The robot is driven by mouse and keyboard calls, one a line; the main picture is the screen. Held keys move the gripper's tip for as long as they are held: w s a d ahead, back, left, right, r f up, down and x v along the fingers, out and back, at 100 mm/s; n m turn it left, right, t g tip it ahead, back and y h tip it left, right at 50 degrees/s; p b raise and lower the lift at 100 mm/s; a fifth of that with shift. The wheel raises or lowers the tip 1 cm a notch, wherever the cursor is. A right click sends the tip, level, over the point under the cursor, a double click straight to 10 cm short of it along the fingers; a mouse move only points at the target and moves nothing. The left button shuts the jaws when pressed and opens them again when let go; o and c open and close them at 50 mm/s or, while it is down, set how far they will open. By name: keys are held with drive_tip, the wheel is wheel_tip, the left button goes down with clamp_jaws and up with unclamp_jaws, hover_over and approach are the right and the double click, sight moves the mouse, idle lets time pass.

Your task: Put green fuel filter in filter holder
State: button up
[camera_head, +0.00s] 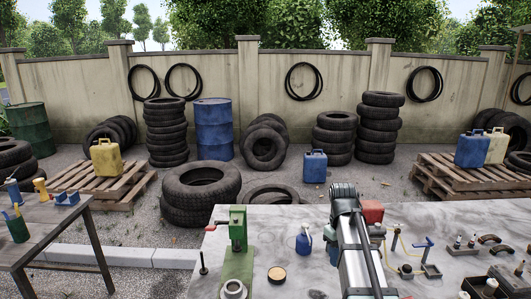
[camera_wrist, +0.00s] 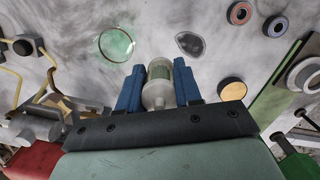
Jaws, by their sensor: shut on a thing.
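The fuel filter (camera_wrist: 158,85), a pale bottle-like body with a green band and a narrow pale end, sits between the two blue fingers of my gripper (camera_wrist: 158,90) in the wrist view. My gripper is shut on it, and the tabletop shows beyond it. In the head view my arm hides the filter. I cannot tell for certain which part is the filter holder; a small round fitting on a base (camera_head: 405,271) stands beside yellow pipework (camera_head: 396,242) right of my arm. Brackets and yellow pipe (camera_wrist: 38,85) also show at the left of the wrist view.
A red box (camera_head: 372,211) is behind my arm. A green-rimmed round piece (camera_wrist: 117,43) lies on the tabletop.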

drive_tip(key=a+n, duration=0.1)
drive_tip(key=a, duration=0.5)
wheel_tip(320, 180, up, 6)
drive_tip(key=m, duration=0.6)
hover_over(419, 253)
drive_tip(key=shift+y, duration=0.3)
wheel_tip(419, 253, down, 18)
drive_tip(key=shift+w+r, duration=0.15)
drive_tip(key=shift+r, duration=0.1)
drive_tip(key=o, duration=1)
drive_tip(key=shift+f, duration=0.1)
drive_tip(key=shift+o, duration=0.2)
